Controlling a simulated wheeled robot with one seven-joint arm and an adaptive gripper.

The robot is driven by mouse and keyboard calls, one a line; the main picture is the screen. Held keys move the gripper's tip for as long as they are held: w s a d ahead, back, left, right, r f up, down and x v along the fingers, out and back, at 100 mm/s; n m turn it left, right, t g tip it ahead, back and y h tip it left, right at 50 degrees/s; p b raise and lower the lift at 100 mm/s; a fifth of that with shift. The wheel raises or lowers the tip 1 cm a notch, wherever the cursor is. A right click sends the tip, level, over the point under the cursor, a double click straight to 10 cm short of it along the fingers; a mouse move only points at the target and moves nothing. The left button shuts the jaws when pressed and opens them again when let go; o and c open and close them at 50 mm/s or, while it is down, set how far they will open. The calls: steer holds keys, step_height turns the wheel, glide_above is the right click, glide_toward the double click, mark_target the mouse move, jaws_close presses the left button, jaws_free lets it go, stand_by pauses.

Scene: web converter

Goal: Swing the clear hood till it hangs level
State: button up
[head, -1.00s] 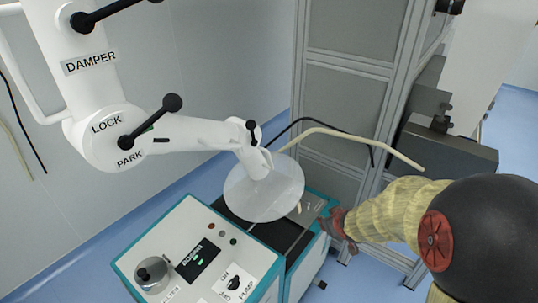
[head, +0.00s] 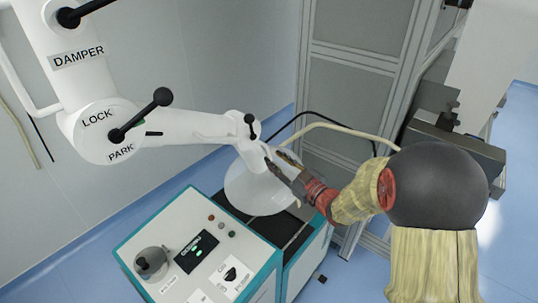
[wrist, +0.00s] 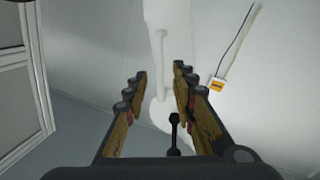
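The clear hood (head: 252,192) is a translucent dome on the end of a white jointed extraction arm (head: 195,127), above the teal-edged machine. Its exact tilt is hard to judge. A small black knob (head: 251,122) sits on the arm's end joint by the hood's neck; a black knob also shows in the wrist view (wrist: 174,120). My gripper (head: 272,156) is at the right of the hood's neck and overlaps the hood's right side in the head view. In the wrist view its fingers (wrist: 160,72) are apart, with the white arm beyond; contact cannot be told.
The teal-edged machine (head: 165,228) with a control panel and a grey knob stands below the hood. Black LOCK/PARK lever (head: 140,115) is on the arm's elbow. A grey framed cabinet (head: 345,90) stands behind, with a beige hose (head: 345,131) in front.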

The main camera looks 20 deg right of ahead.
mark_target(270, 155)
steer(key=shift+x, duration=2.2)
jaws_close()
